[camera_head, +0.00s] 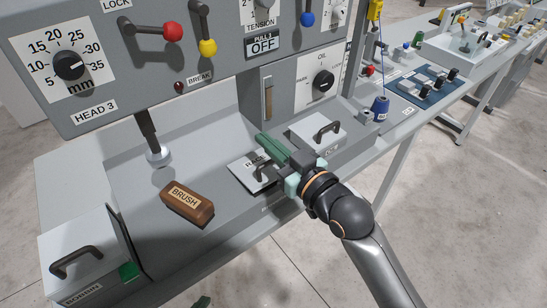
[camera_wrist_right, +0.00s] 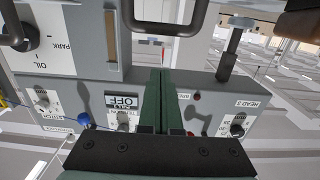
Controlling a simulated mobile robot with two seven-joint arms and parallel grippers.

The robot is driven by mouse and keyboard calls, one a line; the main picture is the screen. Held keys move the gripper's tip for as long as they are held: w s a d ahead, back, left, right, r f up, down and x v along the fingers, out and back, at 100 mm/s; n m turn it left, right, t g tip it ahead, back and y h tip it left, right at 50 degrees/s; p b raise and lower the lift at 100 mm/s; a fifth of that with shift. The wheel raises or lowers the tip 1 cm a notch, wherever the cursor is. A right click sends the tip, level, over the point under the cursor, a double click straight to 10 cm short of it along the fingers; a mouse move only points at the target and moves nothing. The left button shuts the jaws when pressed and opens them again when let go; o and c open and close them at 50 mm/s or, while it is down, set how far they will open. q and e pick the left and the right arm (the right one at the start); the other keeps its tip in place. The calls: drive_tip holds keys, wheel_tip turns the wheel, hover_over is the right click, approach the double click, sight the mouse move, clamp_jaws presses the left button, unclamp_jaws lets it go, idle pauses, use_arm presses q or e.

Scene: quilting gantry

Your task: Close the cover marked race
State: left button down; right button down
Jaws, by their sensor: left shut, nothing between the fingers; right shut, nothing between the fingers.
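The cover marked RACE (camera_head: 243,168) is a pale plate with a dark arched handle, in the middle of the machine's bed in the head view. It looks close to level, but my gripper hides its right side and I cannot tell if it is fully down. My right gripper (camera_head: 272,146) has green fingers, shut and empty, over the far right part of this cover. The shut fingers also show in the right wrist view (camera_wrist_right: 160,100), with a dark handle (camera_wrist_right: 165,28) past them at the top.
A brown BRUSH block (camera_head: 187,203) lies left of the cover. A box marked BOBBIN (camera_head: 82,255) stands at the left front. Another handled cover (camera_head: 318,132) sits to the right. The machine head (camera_head: 95,70) with knobs and levers overhangs the back.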

sight(270, 163)
drive_tip(key=shift+s+d+f, duration=0.2)
drive_tip(key=shift+f, duration=0.45)
drive_tip(key=shift+s+d+f, duration=0.15)
drive_tip(key=shift+s+f, duration=0.1)
drive_tip(key=shift+f, duration=0.35)
drive_tip(key=shift+s+d+f, duration=0.2)
drive_tip(key=shift+f, duration=0.45)
drive_tip(key=b, duration=0.1)
drive_tip(key=f+b, duration=0.1)
drive_tip(key=shift+s+d+f+t+b, duration=0.15)
drive_tip(key=shift+s+f+t+b, duration=0.1)
drive_tip(key=shift+t+b, duration=0.1)
drive_tip(key=shift+s+d+f+y, duration=0.1)
drive_tip(key=shift+d+f+y, duration=0.1)
drive_tip(key=shift+y, duration=0.1)
drive_tip(key=shift+s+f, duration=0.15)
drive_tip(key=shift+f, duration=0.05)
drive_tip(key=shift+r, duration=0.1)
